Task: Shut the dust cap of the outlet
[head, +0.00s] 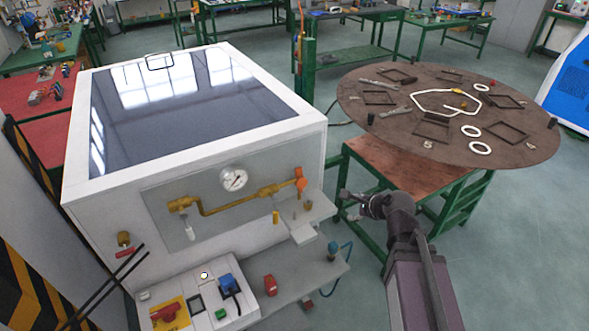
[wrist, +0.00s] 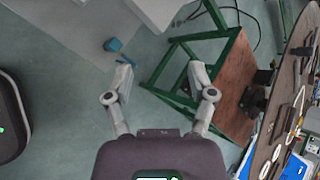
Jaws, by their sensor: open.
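A blue outlet (head: 227,283) sits on the white control panel at the lower front of the white machine. Its dust cap is too small to make out clearly, so I cannot tell how far open it stands. The outlet does not show in the wrist view. My gripper (head: 347,204) is to the right of the machine and well away from the outlet, in front of the green-framed table. In the wrist view my gripper (wrist: 161,78) has its two fingers spread wide, with nothing between them.
A blue plug-like piece (head: 333,248) with a cable is at the grey shelf's right end; a similar blue piece (wrist: 113,45) shows in the wrist view. A red block (head: 270,286) stands on the shelf. A round brown tabletop (head: 450,112) is at right. Floor between is clear.

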